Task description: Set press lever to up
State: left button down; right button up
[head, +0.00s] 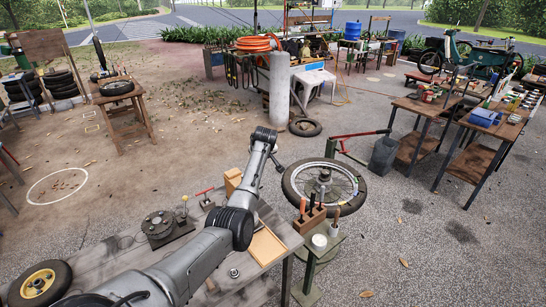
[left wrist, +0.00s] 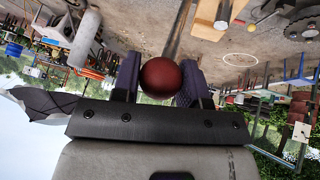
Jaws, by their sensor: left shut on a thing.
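A dark red ball knob (left wrist: 161,77) sits between the two fingers of my left gripper (left wrist: 159,82) in the left wrist view. A metal rod (left wrist: 177,38) runs from behind the knob toward the top of that view; I take it as the press lever. The gripper is shut on the knob. In the head view my left arm reaches over the workbench (head: 105,265), and its fingers are largely hidden at the wrist. The rest of the press cannot be made out. My right gripper is not in view.
The workbench holds a dark round device (head: 160,225), a small red-handled tool (head: 205,192) and a wooden tray (head: 266,246). A spoked wheel (head: 324,186) lies to the right, beside a small stand with tools in a wooden block (head: 309,218). Open gravel lies farther right.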

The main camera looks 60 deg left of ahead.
pick_arm(q)
jog(key=shift+s+a+r, duration=0.1)
jog(key=shift+a+r, duration=0.15)
jog(key=shift+a, duration=0.2)
jog(key=shift+f, duration=0.1)
jog(key=c, duration=1.1)
grip_release()
jog(key=o, duration=0.3)
jog(key=shift+a, duration=0.25)
jog(key=shift+o, duration=0.6)
jog(key=shift+d, duration=0.15)
